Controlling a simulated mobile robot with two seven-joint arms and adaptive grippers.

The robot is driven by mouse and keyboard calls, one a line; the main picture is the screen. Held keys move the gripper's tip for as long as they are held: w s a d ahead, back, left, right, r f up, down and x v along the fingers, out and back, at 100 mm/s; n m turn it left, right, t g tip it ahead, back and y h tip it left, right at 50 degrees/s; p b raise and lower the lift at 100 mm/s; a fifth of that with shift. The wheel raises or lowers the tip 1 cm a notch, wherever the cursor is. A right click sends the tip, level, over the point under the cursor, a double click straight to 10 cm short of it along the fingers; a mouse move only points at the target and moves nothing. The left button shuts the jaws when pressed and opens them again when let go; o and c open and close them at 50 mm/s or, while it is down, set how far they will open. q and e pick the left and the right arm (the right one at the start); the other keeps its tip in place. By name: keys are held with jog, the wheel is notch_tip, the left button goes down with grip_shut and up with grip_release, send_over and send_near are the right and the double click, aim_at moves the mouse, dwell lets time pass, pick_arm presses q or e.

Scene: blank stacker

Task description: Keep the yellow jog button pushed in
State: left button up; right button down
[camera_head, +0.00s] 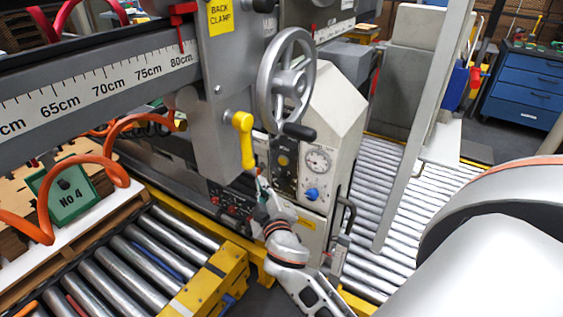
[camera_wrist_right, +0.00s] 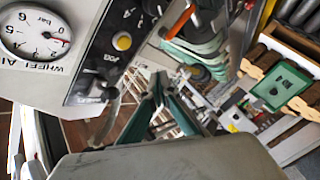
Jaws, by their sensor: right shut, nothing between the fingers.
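The yellow jog button (camera_head: 283,160) sits on the dark control panel (camera_head: 284,181) of the grey machine. It also shows in the right wrist view (camera_wrist_right: 122,41), round and yellow, on the panel beside the gauge. My right gripper (camera_head: 262,184) is low and left of the button in the head view. In the wrist view its two green fingers (camera_wrist_right: 158,84) meet at the tips, shut and empty. The tips appear apart from the button, below and right of it there. How far the button is pushed in cannot be told. My left gripper is not in view.
A yellow lever (camera_head: 244,139) hangs left of the panel, and a handwheel (camera_head: 287,81) stands above it. A gauge (camera_head: 318,160) and a blue knob (camera_head: 312,194) are right of the button. Roller conveyors (camera_head: 130,268) lie at both sides.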

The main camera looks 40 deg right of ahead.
jog(key=w+d+p, duration=0.1)
jog(key=w+d, duration=0.2)
jog(key=d, duration=0.4)
jog(key=shift+d+r+p, duration=0.1)
jog(key=shift+p, duration=0.2)
dwell(1.2)
jog(key=shift+w+d, duration=0.1)
jog(key=shift+d, duration=0.2)
jog(key=shift+w+d, duration=0.2)
jog(key=shift+d, duration=0.3)
dwell(2.7)
dwell(1.0)
jog(key=shift+s+a, duration=0.35)
jog(key=shift+a, duration=0.55)
jog(key=shift+s+a+b, duration=0.1)
jog(key=shift+s+a, duration=0.2)
jog(key=shift+a, duration=0.5)
jog(key=shift+s+a+b, duration=0.1)
jog(key=shift+s+a, duration=0.25)
jog(key=shift+a, duration=0.4)
jog(key=shift+s+a+b, duration=0.1)
jog(key=shift+s+a, duration=0.2)
jog(key=shift+a, duration=0.5)
